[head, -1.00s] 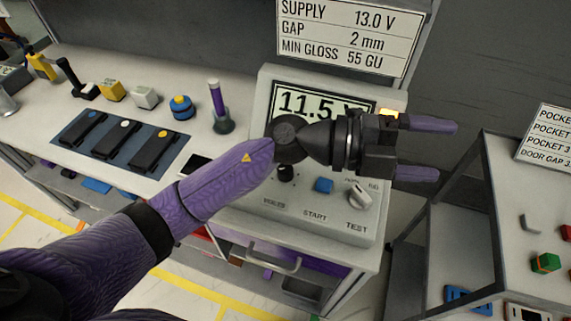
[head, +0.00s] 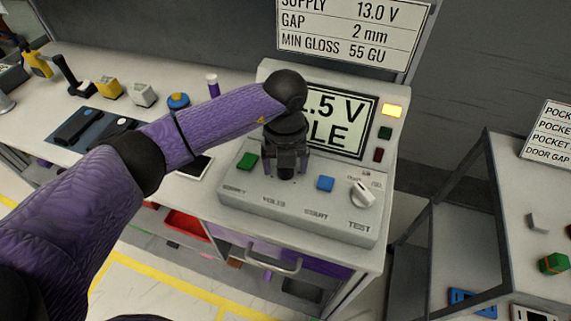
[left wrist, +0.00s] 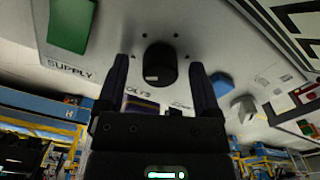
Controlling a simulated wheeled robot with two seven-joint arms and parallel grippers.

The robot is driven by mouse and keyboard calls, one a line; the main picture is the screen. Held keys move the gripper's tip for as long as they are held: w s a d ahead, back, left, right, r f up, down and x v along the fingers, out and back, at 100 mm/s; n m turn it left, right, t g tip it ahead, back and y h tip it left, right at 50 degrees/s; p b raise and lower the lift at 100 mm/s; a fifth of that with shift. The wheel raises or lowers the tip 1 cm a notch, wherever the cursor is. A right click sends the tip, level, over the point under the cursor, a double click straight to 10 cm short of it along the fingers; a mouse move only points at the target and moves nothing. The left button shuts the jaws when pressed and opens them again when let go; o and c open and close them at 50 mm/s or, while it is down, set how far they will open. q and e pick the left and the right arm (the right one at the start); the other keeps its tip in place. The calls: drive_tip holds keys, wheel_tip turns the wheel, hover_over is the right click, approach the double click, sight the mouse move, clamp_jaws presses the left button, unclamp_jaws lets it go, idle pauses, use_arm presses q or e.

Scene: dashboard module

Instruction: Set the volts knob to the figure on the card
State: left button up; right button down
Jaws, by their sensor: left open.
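The card (head: 350,32) above the console reads SUPPLY 13.0 V, GAP 2 mm, MIN GLOSS 55 GU. The display (head: 342,122) is partly hidden by my left arm; its visible part reads ".5 V". The volts knob is a black round knob, clear in the left wrist view (left wrist: 160,64) with a small pale mark on it. My left gripper (head: 286,168) points down over the volts knob, open. In the left wrist view its two fingers stand on either side of the knob; whether they touch it I cannot tell. My right gripper is out of view.
A green button (head: 247,162) sits left of the volts knob and a blue START button (head: 325,184) right of it. The white TEST knob (head: 362,194) is farther right. A lit yellow lamp (head: 392,111) is beside the display. The bench at left holds several tools.

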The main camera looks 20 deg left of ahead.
use_arm(q)
clamp_jaws()
idle(0.4)
